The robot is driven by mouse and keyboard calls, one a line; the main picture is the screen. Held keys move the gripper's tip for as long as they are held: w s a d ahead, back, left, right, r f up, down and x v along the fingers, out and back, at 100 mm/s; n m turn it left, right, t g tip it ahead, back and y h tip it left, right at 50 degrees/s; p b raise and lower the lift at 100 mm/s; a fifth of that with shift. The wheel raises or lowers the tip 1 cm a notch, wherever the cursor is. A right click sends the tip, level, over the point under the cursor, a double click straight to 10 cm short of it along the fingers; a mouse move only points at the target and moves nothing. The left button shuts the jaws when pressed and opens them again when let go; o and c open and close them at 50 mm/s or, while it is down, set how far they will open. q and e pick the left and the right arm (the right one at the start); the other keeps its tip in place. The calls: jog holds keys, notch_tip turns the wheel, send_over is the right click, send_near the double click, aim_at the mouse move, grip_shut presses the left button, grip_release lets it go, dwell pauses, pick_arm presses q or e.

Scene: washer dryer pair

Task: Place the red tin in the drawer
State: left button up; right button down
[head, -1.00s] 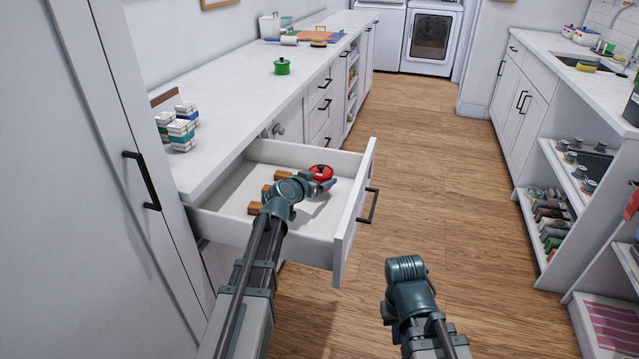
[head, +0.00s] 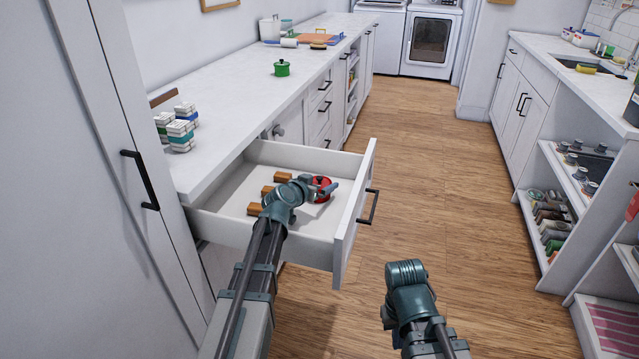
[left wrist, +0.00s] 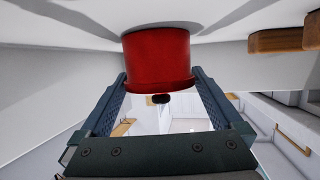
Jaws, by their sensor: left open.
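The red tin (head: 321,194) is inside the open drawer (head: 320,243), near its front panel. My left gripper (head: 319,186) is over the drawer with its fingers around the tin. In the left wrist view the tin (left wrist: 158,60) sits between the two spread fingers of the gripper (left wrist: 160,84), and its base appears to rest on the pale drawer floor. The gripper is open. My right arm's end (head: 406,283) is over the floor, right of the drawer; its fingertips are hidden.
Several wooden blocks (head: 268,190) lie in the drawer left of the tin. The drawer front has a black handle (head: 369,206). The counter (head: 235,112) above holds a green pot (head: 282,68) and stacked boxes (head: 181,135). The wooden floor (head: 435,150) is clear.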

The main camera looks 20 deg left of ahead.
pick_arm(q)
jog(key=shift+r+p, duration=0.8)
jog(key=p+v, duration=0.2)
jog(key=v, duration=0.5)
jog(key=shift+s+f, duration=0.1)
jog(key=shift+s, duration=0.2)
